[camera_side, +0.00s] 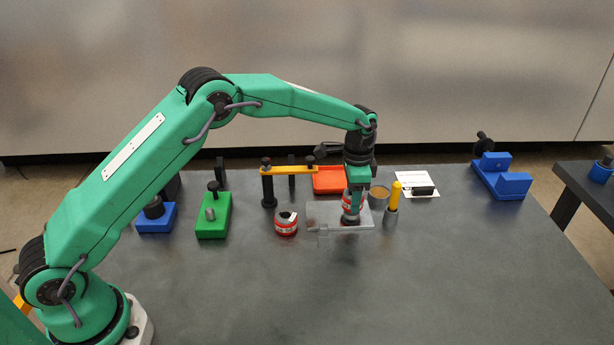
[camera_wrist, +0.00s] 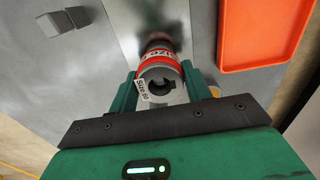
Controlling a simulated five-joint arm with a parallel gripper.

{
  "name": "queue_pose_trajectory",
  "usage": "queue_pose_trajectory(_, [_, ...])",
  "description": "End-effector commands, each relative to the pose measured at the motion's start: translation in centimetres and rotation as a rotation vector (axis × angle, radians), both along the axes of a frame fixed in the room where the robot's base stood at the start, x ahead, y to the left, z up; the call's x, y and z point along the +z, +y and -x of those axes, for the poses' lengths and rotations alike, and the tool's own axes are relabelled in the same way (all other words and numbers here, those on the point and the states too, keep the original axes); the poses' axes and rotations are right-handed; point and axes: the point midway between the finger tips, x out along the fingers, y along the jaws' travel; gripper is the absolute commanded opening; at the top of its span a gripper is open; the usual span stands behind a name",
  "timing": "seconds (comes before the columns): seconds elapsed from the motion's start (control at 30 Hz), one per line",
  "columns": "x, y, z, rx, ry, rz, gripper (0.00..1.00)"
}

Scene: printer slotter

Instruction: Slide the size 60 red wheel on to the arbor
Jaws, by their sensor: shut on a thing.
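The red wheel (camera_wrist: 158,66), banded in red and white with a grey hub and a "Size 60" tag, is between my gripper's fingers (camera_wrist: 158,88) in the wrist view. In the side view the wheel (camera_side: 351,202) is partly hidden by my gripper (camera_side: 354,198), which is shut on it, low over a grey metal plate (camera_side: 325,212). A dark round part shows just beyond the wheel in the wrist view; I cannot tell whether it is the arbor or whether the wheel is around it.
A second red-banded wheel (camera_side: 286,223) stands left of the plate. An orange tray (camera_side: 328,180) and a yellow-barred stand (camera_side: 285,171) lie behind. The table front is clear.

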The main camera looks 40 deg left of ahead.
Motion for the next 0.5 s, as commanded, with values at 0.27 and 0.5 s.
queue_pose_trajectory(0.27, [-0.49, 0.0, 0.0, 0.0, 0.0, 0.0, 0.27])
queue_pose_trajectory(0.5, [-0.89, 0.0, -0.01, 0.0, -0.001, 0.0, 0.27])
